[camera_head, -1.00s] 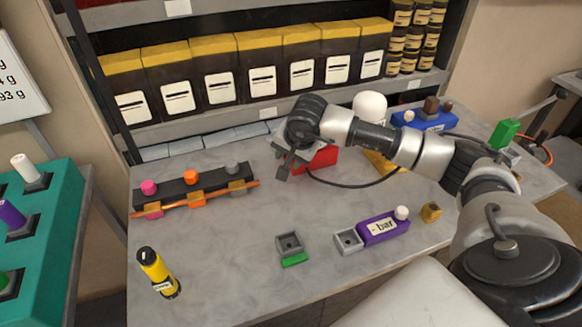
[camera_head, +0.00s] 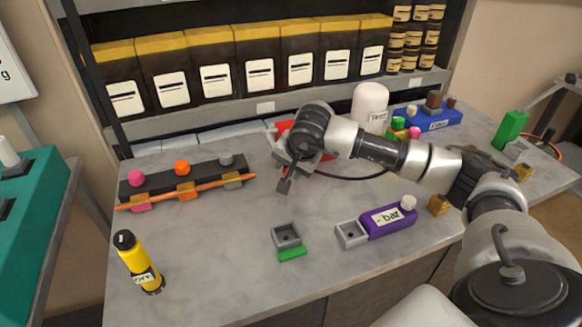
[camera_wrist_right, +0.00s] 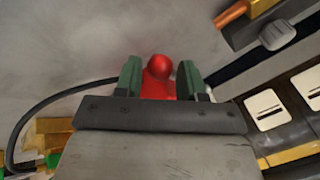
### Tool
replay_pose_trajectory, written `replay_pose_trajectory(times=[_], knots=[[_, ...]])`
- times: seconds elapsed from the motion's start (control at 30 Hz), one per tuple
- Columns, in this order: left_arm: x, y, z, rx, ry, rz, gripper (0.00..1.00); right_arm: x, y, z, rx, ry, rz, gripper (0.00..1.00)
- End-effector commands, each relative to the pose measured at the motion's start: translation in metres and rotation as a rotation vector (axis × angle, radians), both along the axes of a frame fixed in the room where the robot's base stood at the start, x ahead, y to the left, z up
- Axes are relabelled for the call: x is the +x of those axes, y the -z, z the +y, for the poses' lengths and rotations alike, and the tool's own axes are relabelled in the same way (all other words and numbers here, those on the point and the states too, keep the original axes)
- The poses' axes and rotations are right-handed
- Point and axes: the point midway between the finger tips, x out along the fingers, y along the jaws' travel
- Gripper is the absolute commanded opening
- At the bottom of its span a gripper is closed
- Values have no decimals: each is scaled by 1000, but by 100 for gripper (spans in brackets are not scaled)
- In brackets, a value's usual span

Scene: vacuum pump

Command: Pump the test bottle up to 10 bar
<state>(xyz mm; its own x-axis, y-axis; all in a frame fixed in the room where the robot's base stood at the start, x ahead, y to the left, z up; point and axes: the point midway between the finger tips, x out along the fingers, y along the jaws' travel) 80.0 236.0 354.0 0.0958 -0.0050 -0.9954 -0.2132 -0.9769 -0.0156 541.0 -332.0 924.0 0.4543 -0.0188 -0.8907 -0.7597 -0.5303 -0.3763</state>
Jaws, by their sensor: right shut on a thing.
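My right gripper (camera_head: 288,178) is over the middle of the table, in front of the shelf. In the right wrist view its green-padded fingers (camera_wrist_right: 158,78) are shut on a red round knob (camera_wrist_right: 158,66) of a red device. In the head view the red device (camera_head: 284,127) is mostly hidden behind my wrist. A black hose (camera_head: 350,177) runs right from near it. The white bottle (camera_head: 368,105), with a partly readable label, stands behind my right arm. A purple block labelled "- bar" (camera_head: 388,222) has a white knob and a grey square socket. My left gripper is not in view.
A yellow bottle (camera_head: 138,262) stands front left. A dark rack (camera_head: 185,178) with coloured knobs and an orange rod lies at the left. A green block with a grey socket (camera_head: 288,240) sits front centre. A blue block (camera_head: 430,120) is at the back right. The front centre is mostly clear.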

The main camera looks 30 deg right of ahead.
Motion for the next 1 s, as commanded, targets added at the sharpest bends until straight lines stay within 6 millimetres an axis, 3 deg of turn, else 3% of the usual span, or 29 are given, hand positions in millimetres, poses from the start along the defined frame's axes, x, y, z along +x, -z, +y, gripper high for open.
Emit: replay_pose_trajectory(times=[0.03, 0.23, 0.27, 0.4, 1.0], knots=[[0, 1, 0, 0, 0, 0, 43, -5, 13, 3, 4, -1, 35, 0], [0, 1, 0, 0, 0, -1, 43, -5, 13, 3, 5, 0, 35, 0], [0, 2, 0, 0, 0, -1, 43, -5, 14, 3, 5, 0, 35, 44], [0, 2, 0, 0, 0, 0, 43, -5, 13, 3, 2, 0, 33, 64], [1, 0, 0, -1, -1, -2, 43, -3, 7, 1, 0, 0, 17, 64]])
